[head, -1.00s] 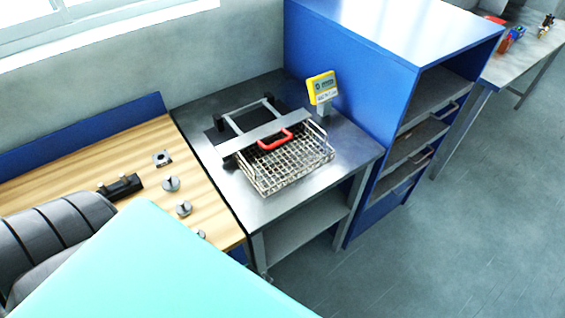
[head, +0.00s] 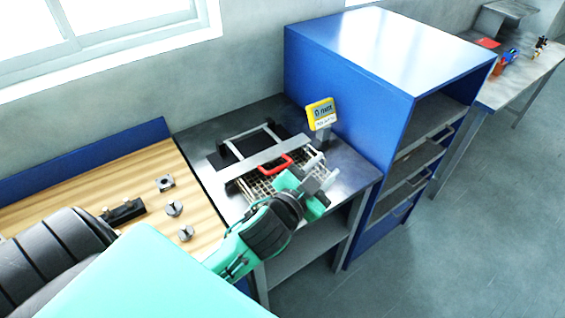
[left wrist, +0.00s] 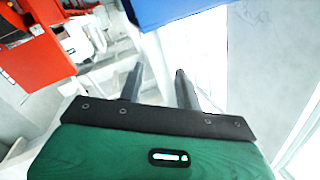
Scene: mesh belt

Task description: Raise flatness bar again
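The flatness bar, a flat grey bar (head: 252,161), lies across the back of the wire mesh belt (head: 255,187) on the steel table. A red handle (head: 275,166) is on its front side. The bar looks low, but I cannot tell whether it touches the mesh. My left gripper (head: 321,182) is over the right front part of the mesh, right of the red handle and apart from it. In the left wrist view its two fingers (left wrist: 158,72) are apart with nothing between them. My left arm hides the front of the mesh. My right gripper is not in view.
A yellow display (head: 320,113) stands on a post behind the mesh. A blue shelf cabinet (head: 350,95) stands close on the right. A wooden bench (head: 95,185) with several small metal parts is on the left. The steel table's back right (head: 348,160) is clear.

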